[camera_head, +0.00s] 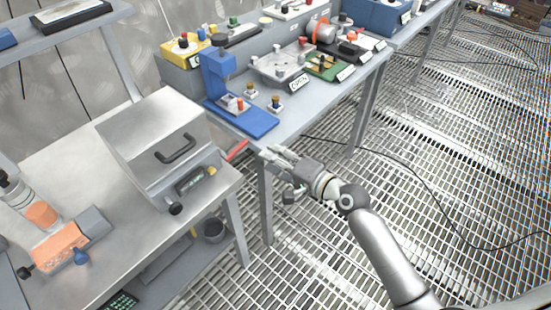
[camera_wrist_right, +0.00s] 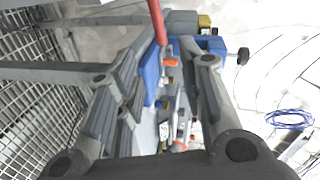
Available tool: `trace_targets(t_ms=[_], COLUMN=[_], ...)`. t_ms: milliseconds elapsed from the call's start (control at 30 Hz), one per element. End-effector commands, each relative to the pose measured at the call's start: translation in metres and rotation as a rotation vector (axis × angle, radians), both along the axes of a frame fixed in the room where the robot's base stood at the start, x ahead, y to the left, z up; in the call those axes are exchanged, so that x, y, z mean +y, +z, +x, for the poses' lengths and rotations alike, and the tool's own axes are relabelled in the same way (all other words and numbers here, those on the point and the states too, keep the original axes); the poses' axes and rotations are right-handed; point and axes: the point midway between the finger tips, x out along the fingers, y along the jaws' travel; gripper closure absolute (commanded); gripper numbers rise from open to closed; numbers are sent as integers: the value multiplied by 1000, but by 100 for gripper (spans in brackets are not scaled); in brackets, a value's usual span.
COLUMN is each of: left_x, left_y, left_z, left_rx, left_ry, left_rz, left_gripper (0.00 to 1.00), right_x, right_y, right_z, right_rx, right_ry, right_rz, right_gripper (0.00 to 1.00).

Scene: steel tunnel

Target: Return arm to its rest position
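My right arm (camera_head: 382,252) reaches in from the lower right of the head view. Its gripper (camera_head: 272,155) is beside the front corner of the bench, over the grated floor. In the right wrist view the two fingers of this gripper (camera_wrist_right: 165,65) stand apart, with nothing held between them. The blue stand (camera_wrist_right: 152,72) shows beyond the gap. My left arm and gripper are not in view.
A red bar (camera_head: 237,150) lies close to the gripper, between the metal box (camera_head: 150,140) and the bench. The blue stand (camera_head: 240,118) and small parts sit on the bench. Cables (camera_head: 425,185) cross the grated floor, which is otherwise open at right.

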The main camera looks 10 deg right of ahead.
Motion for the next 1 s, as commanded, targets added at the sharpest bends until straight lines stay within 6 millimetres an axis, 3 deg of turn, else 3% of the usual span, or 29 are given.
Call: trace_targets(t_ms=[367,467,567,667,767,867,1000], left_x=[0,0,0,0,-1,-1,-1], left_y=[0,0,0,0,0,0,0], left_z=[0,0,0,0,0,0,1], left_rx=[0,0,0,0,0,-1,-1], left_ry=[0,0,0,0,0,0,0], left_rz=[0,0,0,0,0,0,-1], left_gripper=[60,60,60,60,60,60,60], right_x=[0,-4,-14,-30,-47,-63,-82], right_y=[-2,-18,-63,-130,-202,-269,-354], right_z=[0,1,-2,-13,-37,-71,-137], right_rx=[2,19,61,125,197,266,360], right_ry=[-1,-12,-37,-58,-56,-26,64], right_rz=[-3,-31,-111,-244,-400,-554,-763], right_gripper=[65,65,65,65,65,65,65])
